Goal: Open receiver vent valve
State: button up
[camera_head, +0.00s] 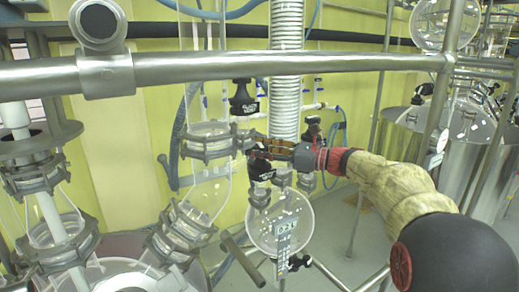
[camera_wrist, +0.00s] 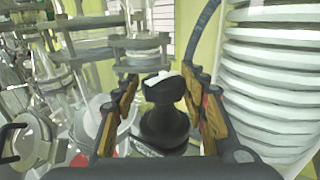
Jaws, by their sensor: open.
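A black valve knob (camera_wrist: 165,122) with a pale strip across its top stands between the fingers of my gripper (camera_wrist: 161,84) in the wrist view. The fingers are open, one on each side of it, with a visible gap on the right. In the head view my gripper (camera_head: 258,147) reaches in from the right, just above a black valve (camera_head: 261,169) with a white-lettered label. This looks like the same valve, partly hidden by the fingers. A round glass receiver (camera_head: 280,222) with a label tag hangs below. Contact with the knob cannot be told.
Another black labelled valve (camera_head: 242,98) sits above and left of my gripper. A white ribbed hose (camera_head: 286,65) rises close by, right of the fingers in the wrist view (camera_wrist: 268,75). A steel rail (camera_head: 210,70) crosses above. Glass flanges (camera_head: 182,235) stand at left.

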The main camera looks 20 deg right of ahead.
jog(key=shift+r+t, duration=0.1)
jog(key=shift+t, duration=0.2)
jog(key=shift+w+m+t+h+b, duration=0.1)
jog(key=shift+m+t+h+b, duration=0.7)
jog(key=shift+m+h+b, duration=0.15)
jog(key=shift+m+t+h+b, duration=0.35)
jog(key=shift+t+h+b, duration=0.05)
jog(key=shift+h, duration=0.05)
jog(key=m+t+h+b, duration=0.2)
jog(key=h, duration=0.1)
jog(key=shift+f+b, duration=0.3)
jog(key=shift+b, duration=0.1)
jog(key=m+t+h+b, duration=0.1)
jog(key=m+h+b, duration=0.2)
jog(key=h+b, duration=0.2)
jog(key=shift+d+r+m+t, duration=0.1)
jog(key=shift+m+t, duration=0.3)
jog(key=shift+r, duration=0.1)
